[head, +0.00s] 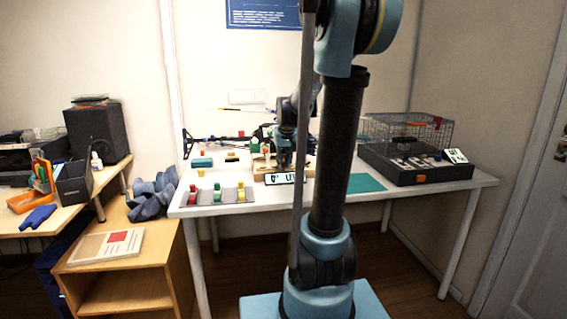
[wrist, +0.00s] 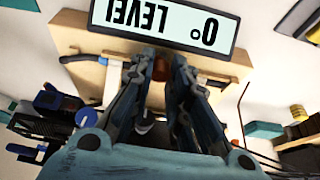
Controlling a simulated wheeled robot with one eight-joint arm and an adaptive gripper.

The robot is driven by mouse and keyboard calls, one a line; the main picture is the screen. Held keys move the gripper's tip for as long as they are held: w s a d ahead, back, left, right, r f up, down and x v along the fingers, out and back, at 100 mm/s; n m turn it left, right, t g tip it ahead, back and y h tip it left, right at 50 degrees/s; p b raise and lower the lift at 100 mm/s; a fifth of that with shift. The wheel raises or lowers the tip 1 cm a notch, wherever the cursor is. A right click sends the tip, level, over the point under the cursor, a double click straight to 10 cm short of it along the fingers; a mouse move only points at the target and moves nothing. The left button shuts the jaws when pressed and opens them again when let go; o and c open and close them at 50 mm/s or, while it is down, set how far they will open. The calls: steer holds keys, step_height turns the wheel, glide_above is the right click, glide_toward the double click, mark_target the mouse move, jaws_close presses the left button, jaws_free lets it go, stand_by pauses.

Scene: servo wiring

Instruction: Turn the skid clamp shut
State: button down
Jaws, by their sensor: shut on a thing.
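My gripper (wrist: 160,64) points down at a wooden block (wrist: 78,38) that carries a white sign (wrist: 165,24) reading "0° LEVEL". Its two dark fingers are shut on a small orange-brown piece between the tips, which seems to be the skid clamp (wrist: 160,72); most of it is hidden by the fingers. In the head view my gripper (head: 284,160) is down at the wooden block on the white table, just behind the sign (head: 284,178). The clamp cannot be made out there.
A grey tray with red, green and yellow pieces (head: 217,197) stands to the front left. A teal mat (head: 366,183) lies to the right, beside a dark box with a wire cage (head: 415,165). In the wrist view, dark and blue parts (wrist: 60,110) lie left of the block.

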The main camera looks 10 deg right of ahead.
steer(key=shift+m, duration=0.3)
steer(key=c, duration=1.5)
jaws_free()
steer(key=shift+w, duration=0.1)
steer(key=v, duration=1.2)
steer(key=shift+a, duration=0.2)
